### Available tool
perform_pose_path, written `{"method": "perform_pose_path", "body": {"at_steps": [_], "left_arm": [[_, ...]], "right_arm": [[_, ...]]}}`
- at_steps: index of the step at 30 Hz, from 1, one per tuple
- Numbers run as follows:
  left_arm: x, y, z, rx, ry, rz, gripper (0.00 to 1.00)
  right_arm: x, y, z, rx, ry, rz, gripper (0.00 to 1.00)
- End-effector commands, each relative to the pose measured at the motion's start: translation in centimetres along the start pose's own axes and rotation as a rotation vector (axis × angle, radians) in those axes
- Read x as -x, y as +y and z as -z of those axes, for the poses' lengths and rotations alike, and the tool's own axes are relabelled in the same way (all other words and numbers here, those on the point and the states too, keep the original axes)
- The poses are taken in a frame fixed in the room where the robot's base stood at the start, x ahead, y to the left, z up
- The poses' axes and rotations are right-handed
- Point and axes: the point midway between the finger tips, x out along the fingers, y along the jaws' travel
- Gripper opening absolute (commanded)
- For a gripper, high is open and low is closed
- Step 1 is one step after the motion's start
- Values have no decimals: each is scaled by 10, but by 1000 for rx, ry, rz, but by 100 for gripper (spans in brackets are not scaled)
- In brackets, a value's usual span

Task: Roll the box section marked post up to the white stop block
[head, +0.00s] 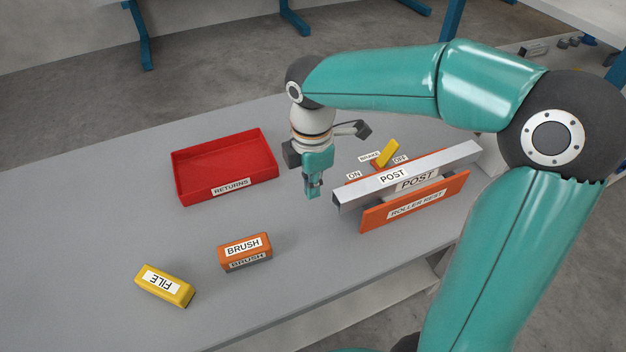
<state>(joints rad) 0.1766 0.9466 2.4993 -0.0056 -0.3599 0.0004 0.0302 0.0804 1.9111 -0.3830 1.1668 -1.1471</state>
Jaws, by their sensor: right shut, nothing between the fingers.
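The box section marked POST (440,164) is a long pale grey bar lying on the orange roller rest (375,219) at the right of the bench. Its near left end overhangs the rest. A yellow brake lever (389,151) stands behind the bar, between the ON and OFF labels, and leans toward the OFF side. My right gripper (312,193) points down just left of the bar's left end, shut and empty, apart from the bar as far as I can tell. I cannot make out a white stop block. My left gripper is not in view.
A red RETURNS tray (182,185) stands empty at the back left. An orange BRUSH block (262,242) and a yellow FILE block (185,294) lie in front. The bench (90,228) is clear between them. My right arm spans above the bar's far end.

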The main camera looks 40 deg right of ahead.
Motion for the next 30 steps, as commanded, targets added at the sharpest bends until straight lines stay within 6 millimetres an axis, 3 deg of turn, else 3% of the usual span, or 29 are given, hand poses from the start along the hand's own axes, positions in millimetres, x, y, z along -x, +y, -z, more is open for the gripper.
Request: {"method": "perform_pose_path", "body": {"at_steps": [10,18,30], "left_arm": [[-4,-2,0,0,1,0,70],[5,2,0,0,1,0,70],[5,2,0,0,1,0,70]], "right_arm": [[-73,-2,-2,-5,-1,7,0],[-71,-1,-37,-11,1,1,0],[-72,-2,-43,-9,1,0,0]]}}
